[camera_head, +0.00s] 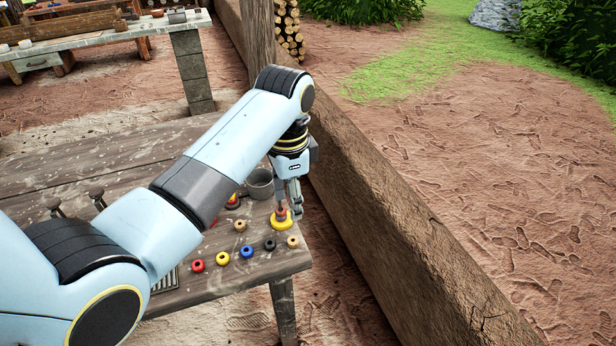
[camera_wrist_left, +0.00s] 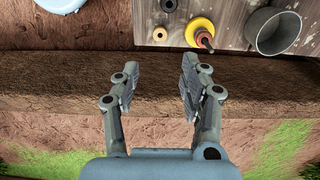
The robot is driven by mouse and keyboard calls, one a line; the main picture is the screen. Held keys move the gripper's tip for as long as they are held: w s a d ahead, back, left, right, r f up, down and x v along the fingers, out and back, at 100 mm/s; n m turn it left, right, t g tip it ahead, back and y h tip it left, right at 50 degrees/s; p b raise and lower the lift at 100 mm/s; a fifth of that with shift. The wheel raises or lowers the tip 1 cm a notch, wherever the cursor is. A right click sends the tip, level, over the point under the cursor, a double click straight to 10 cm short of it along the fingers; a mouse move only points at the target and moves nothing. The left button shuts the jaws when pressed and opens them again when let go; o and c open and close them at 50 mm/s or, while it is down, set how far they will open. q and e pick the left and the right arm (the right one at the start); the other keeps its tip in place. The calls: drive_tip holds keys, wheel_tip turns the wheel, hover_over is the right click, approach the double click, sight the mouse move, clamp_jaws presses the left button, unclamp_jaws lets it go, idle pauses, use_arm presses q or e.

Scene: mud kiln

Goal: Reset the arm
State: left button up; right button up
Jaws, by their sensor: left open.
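My left arm reaches from the left across the wooden table (camera_head: 120,170). My left gripper (camera_head: 295,203) points down near the table's right end and overlaps a yellow disc with a peg (camera_head: 280,224) in the head view. In the left wrist view my left gripper (camera_wrist_left: 160,78) is open with nothing between its fingers. There the yellow disc (camera_wrist_left: 197,27) and its peg lie beyond the fingertips, apart from them. My right gripper is not in view.
A grey metal cup (camera_head: 260,184) stands beside the gripper. Several small coloured rings lie along the table's front edge, including a blue one (camera_head: 246,252) and a red one (camera_head: 197,265). A thick wooden beam (camera_head: 400,240) runs just right of the table.

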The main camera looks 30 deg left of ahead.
use_arm(q)
drive_tip(key=s+a+r+n+t, duration=0.15)
drive_tip(key=s+r+n, duration=0.25)
drive_tip(key=s, duration=0.7)
drive_tip(key=s+a+r+n+t, duration=0.1)
drive_tip(key=s+r+n+t, duration=0.2)
drive_tip(key=s, duration=0.8)
wheel_tip(320, 180, down, 30)
drive_tip(key=s+a+g+b, duration=0.2)
drive_tip(key=b, duration=0.4)
drive_tip(key=s+f+b, duration=0.3)
drive_tip(key=s+f, duration=0.6)
drive_tip(key=f, duration=0.2)
drive_tip(key=s+a+f+g+b, duration=0.1)
drive_tip(key=s+f+b, duration=0.2)
drive_tip(key=s+f, duration=0.6)
wheel_tip(320, 180, down, 3)
drive_tip(key=shift+s+a+f+n+y, duration=0.1)
drive_tip(key=shift+s+a+n+y, duration=0.1)
drive_tip(key=shift+s+n+y, duration=0.15)
